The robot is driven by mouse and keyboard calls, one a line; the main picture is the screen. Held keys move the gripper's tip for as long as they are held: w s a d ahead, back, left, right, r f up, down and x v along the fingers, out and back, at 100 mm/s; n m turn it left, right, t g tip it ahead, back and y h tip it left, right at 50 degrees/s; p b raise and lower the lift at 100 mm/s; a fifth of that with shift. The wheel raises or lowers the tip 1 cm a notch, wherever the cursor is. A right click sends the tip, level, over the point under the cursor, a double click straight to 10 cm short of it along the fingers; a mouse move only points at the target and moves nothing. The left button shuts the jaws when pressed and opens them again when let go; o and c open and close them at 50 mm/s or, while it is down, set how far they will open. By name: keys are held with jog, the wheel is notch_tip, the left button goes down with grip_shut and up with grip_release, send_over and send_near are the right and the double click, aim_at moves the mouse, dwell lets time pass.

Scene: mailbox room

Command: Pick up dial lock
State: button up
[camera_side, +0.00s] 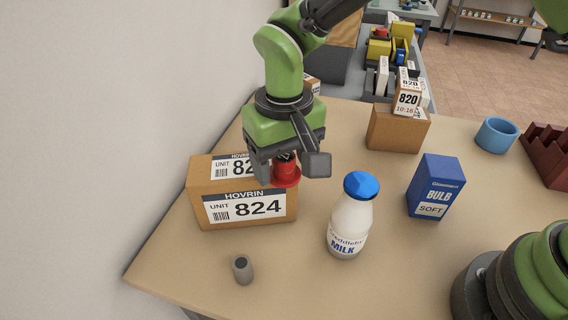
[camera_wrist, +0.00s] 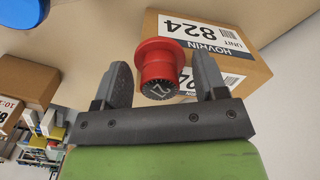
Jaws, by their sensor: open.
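The dial lock is a red flanged piece with a black knurled dial face. In the side view the dial lock (camera_side: 287,177) shows under my gripper (camera_side: 289,168), at the right end of the 824 box. In the wrist view the dial lock (camera_wrist: 157,67) stands between the two fingers of my gripper (camera_wrist: 161,66), with a gap on each side. My gripper is open and its fingers straddle the lock. I cannot tell what the lock rests on.
The 824 box (camera_side: 245,209) is close by on the left. A milk bottle (camera_side: 349,222), a blue bulb box (camera_side: 435,187) and a small grey cylinder (camera_side: 243,269) stand on the table (camera_side: 300,275). The 820 box (camera_side: 397,131) and a blue cup (camera_side: 496,136) are farther back.

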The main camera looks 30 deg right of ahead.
jog(key=c, duration=1.1)
jog(key=r, duration=1)
jog(key=shift+w+a, duration=0.1)
jog(key=shift+w, duration=0.2)
jog(key=shift+w+a+r, duration=0.1)
jog(key=shift+w, duration=0.05)
notch_tip(320, 180, down, 10)
jog(key=shift+r, duration=0.1)
